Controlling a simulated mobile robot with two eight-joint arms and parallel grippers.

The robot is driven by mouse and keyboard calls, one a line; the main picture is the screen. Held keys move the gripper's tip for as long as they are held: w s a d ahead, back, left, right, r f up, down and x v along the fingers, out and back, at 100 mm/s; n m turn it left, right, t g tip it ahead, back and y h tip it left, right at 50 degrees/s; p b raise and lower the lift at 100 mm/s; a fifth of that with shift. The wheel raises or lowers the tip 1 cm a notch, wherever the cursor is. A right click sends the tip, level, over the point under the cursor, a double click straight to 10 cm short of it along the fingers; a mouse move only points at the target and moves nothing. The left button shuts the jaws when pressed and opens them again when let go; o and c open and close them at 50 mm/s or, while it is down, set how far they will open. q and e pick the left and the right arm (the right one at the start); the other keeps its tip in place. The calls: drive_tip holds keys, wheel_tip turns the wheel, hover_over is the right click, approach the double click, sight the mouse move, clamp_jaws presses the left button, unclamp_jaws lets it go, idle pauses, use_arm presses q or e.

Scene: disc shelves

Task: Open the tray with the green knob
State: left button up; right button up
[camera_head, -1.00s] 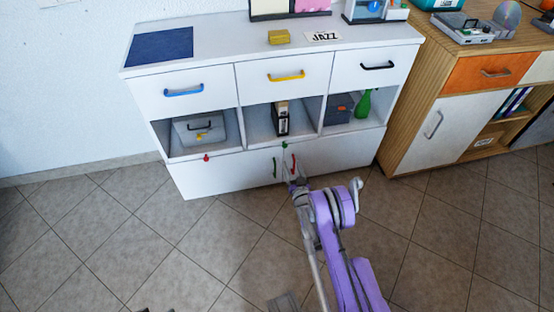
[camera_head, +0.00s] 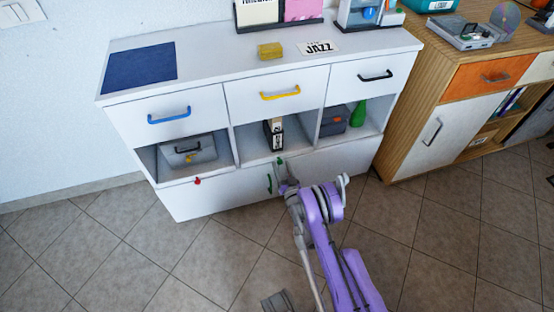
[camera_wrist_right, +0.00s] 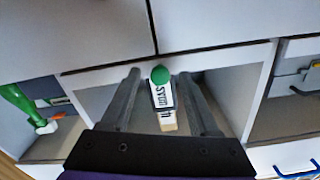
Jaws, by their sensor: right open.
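The green knob (camera_head: 280,161) sits on the front lip under the middle open compartment of the white cabinet. It also shows as a green ball in the right wrist view (camera_wrist_right: 160,74). My right gripper (camera_head: 286,178) is just in front of it, near the lip. In the wrist view its two dark fingers (camera_wrist_right: 160,80) are apart, with the knob between their tips in the picture. I cannot tell whether they touch it. My left gripper is not in view.
A red knob (camera_head: 197,181) is to the left. A black-and-white box (camera_head: 274,135) stands in the middle compartment. A wooden cabinet (camera_head: 403,135) stands at right. The tiled floor (camera_head: 130,260) at left is clear.

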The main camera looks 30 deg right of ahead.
drive_tip(key=shift+w, duration=0.2)
drive_tip(key=shift+s, duration=0.1)
drive_tip(key=shift+r, duration=0.1)
drive_tip(key=shift+c, duration=0.3)
clamp_jaws()
idle(0.9)
